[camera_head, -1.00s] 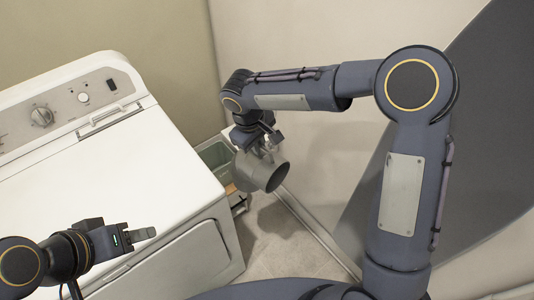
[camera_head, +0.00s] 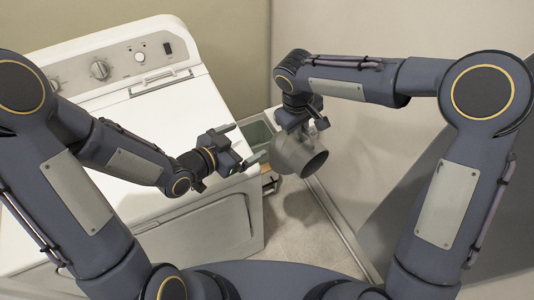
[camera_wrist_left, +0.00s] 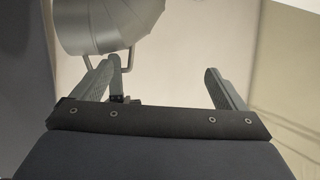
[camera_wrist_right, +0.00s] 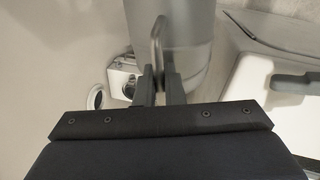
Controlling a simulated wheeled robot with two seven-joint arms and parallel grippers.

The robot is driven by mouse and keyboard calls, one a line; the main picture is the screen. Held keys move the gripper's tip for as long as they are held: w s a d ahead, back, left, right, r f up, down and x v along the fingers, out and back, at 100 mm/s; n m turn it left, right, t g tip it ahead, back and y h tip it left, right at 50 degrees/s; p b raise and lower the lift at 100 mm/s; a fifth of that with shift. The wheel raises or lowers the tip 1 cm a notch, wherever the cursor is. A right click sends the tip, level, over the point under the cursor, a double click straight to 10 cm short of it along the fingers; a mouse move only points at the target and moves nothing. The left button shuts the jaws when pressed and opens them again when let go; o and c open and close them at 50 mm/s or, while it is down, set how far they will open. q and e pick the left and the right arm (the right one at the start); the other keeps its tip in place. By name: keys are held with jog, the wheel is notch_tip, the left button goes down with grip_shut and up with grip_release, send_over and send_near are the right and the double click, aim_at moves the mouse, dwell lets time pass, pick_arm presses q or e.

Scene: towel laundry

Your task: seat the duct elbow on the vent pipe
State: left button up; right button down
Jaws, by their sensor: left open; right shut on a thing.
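The duct elbow (camera_head: 298,154) is a grey metal tube with an open, dark round mouth. My right gripper (camera_head: 304,128) is shut on it and holds it in the air right of the washer; in the right wrist view the fingers (camera_wrist_right: 160,84) close on a thin handle on the elbow (camera_wrist_right: 185,45). My left gripper (camera_head: 243,143) is open and empty, just left of the elbow. In the left wrist view the elbow (camera_wrist_left: 110,20) is beyond the open left fingers (camera_wrist_left: 158,74). A white ring (camera_wrist_right: 95,97) in the right wrist view may be the vent pipe; I cannot tell.
A white washer (camera_head: 215,215) stands at the left, partly under my left arm. A greenish bin (camera_head: 258,133) stands in the gap between washer and wall. A silver-white box (camera_wrist_right: 121,77) shows beside the ring. Floor (camera_head: 300,220) is free below the elbow.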

aim_at(304, 139)
pick_arm(q)
jog(key=s+d+m+h, duration=0.1)
jog(key=s+d+h, duration=0.2)
jog(key=d+h, duration=0.3)
jog(key=shift+y, duration=0.3)
jog(key=x, duration=1.2)
jog(key=shift+s+d+f, duration=0.1)
jog(key=shift+d+f, duration=0.05)
jog(key=shift+d, duration=0.1)
jog(key=c, duration=0.9)
jog(key=shift+c, duration=0.2)
pick_arm(e)
jog(key=c, duration=1.5)
grip_release()
jog(key=shift+o, duration=0.2)
